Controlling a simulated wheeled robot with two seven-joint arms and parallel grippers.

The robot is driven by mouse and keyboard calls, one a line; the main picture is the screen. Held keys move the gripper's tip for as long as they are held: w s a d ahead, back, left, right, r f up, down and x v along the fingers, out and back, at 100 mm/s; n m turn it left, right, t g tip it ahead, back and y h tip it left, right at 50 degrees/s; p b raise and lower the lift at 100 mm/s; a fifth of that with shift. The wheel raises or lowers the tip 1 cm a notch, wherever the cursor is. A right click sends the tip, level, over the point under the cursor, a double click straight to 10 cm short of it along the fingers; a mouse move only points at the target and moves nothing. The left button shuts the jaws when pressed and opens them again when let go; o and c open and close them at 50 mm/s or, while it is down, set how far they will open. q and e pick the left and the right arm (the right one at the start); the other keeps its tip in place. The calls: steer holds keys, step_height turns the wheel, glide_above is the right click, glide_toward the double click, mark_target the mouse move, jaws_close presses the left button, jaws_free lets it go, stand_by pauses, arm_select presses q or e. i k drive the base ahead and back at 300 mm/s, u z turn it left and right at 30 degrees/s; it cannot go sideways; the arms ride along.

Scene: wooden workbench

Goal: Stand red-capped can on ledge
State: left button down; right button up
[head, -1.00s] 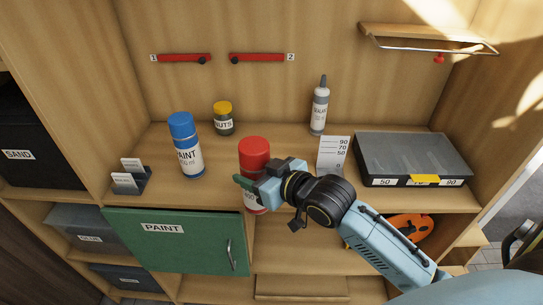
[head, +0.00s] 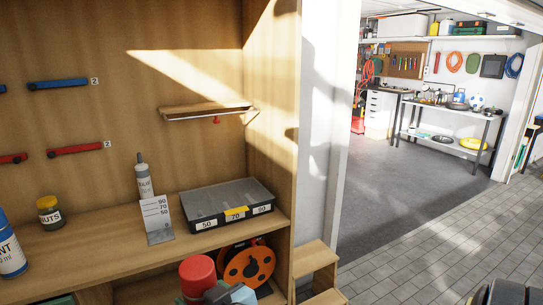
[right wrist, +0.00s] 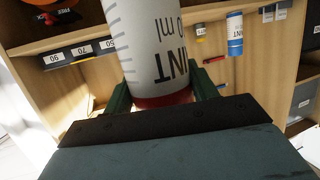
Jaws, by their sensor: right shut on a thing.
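The red-capped can (head: 197,272) is at the bottom edge of the head view, in front of the bench, with mostly its red cap showing. My right gripper (head: 222,294) is beside it, partly cut off. In the right wrist view the can's white and grey body (right wrist: 145,40) stands between the two green fingers of my right gripper (right wrist: 162,93), which is shut on it. A small wooden ledge (head: 205,111) with a thin rail is on the back wall, above and apart from the can; a red knob hangs under it. My left gripper is out of view.
On the worktop (head: 110,258) stand a grey-black case (head: 232,204), a number card (head: 157,220), a sealant bottle (head: 144,180), a yellow-lidded jar (head: 49,212) and a blue-capped can (head: 10,250). An orange reel (head: 233,268) is below. The wall under the ledge is clear.

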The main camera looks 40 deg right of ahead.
mark_target(226, 103)
steer(key=z, duration=0.25)
steer(key=k, duration=0.6)
steer(key=z, duration=1.1)
steer(key=i, duration=1.25)
steer(key=u, duration=0.8)
